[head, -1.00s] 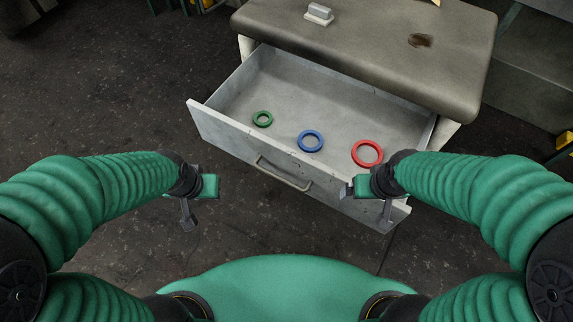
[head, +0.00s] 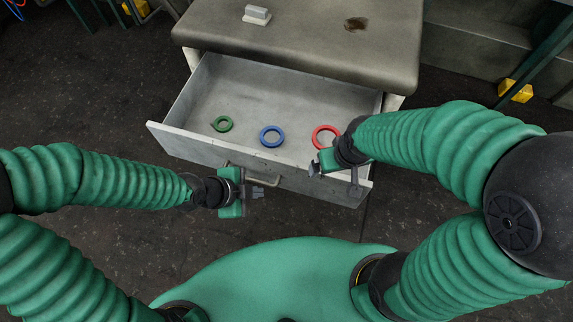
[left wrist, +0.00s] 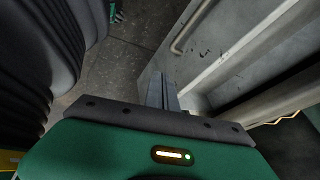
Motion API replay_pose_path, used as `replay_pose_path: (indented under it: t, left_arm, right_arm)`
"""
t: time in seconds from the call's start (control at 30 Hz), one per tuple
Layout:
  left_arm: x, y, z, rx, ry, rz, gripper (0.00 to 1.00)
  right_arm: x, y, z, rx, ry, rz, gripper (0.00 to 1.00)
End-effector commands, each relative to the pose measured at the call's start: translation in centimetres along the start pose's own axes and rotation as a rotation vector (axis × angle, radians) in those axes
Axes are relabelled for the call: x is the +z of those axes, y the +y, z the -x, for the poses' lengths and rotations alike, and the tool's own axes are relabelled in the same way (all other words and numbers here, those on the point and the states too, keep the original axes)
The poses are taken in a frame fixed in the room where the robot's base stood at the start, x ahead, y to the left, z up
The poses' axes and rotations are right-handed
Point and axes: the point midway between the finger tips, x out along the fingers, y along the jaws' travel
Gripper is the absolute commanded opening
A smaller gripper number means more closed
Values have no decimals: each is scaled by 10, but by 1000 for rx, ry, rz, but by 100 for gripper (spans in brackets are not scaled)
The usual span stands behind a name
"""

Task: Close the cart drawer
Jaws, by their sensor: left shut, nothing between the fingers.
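The grey cart drawer (head: 190,147) is pulled open toward me, below the cart's top (head: 290,45). Its front panel has a bar handle (head: 272,182), partly hidden behind my left gripper in the head view; a handle also shows in the left wrist view (left wrist: 180,44). My left gripper (head: 258,191) is shut and empty, just in front of the drawer front near the handle. Its fingers show together in the left wrist view (left wrist: 162,92). My right gripper (head: 334,174) is at the right part of the drawer front; whether it touches is unclear, and its jaw state is unclear.
A green ring (head: 222,124), a blue ring (head: 271,136) and a red ring (head: 325,137) lie in the drawer. A small grey block (head: 257,13) sits on the cart top. Yellow objects lie on the floor beyond. Dark floor to the drawer's left is clear.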

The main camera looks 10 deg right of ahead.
Motion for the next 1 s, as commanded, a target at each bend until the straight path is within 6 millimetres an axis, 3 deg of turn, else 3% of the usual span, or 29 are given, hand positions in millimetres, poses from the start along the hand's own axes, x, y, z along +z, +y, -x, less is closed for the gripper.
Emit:
replay_pose_path:
  t: [0.03,0.1,0.23,0.67,0.83,1.0]
  left_arm:
    - [-17,-6,5,-20,48,-74,0]
    - [-29,-11,5,-43,84,-148,0]
    - [-32,-10,-10,-47,92,-172,0]
    - [-39,-12,-100,-45,91,-171,0]
    - [-45,-39,-108,-49,88,-167,0]
    - [-48,-49,-112,-46,89,-167,0]
  right_arm:
    - [-1,0,7,0,0,0,94]
    - [-1,0,6,0,0,0,94]
    - [2,0,-6,0,-1,0,94]
    - [14,0,-57,0,-1,0,94]
    - [14,0,-57,0,-1,0,94]
    - [14,0,-58,0,0,0,94]
